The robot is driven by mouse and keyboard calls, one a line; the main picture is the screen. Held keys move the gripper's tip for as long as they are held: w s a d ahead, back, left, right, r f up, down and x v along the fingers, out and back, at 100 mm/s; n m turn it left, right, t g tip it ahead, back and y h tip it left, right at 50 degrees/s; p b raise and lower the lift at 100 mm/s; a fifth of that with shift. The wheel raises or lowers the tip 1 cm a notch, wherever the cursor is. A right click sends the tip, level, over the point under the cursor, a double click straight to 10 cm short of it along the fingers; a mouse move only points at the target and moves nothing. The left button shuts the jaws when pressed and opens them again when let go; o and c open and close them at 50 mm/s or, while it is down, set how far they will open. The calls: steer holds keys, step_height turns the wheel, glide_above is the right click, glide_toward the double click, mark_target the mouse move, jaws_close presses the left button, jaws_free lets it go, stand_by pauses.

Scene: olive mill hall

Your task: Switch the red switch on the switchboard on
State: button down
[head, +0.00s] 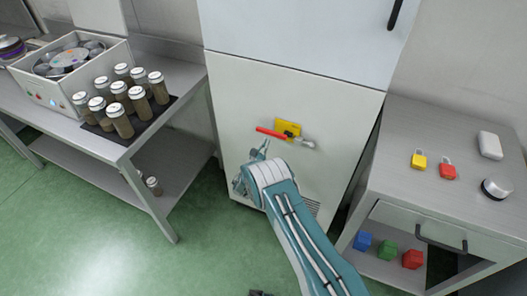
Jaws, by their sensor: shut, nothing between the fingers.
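The switchboard (240,95) is a tall pale grey cabinet in the middle of the head view. Its red switch (270,132) is a bar-like handle on a yellow plate (291,127), with a grey metal part at its right. The red handle lies nearly level and points left. My gripper (246,172) is shut and empty, below and slightly left of the handle, in front of the cabinet's lower face. It appears apart from the handle; its depth to the cabinet is hard to tell. My wrist hides part of the cabinet's lower front.
A steel table (190,80) at left holds several capped jars (118,122) and a white machine (60,100). A steel drawer unit (395,150) at right carries a yellow padlock (418,161), a red padlock (447,171) and a round knob-like item (496,188). Coloured blocks (387,250) sit below.

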mark_target(265, 133)
steer(key=shift+r, duration=0.9)
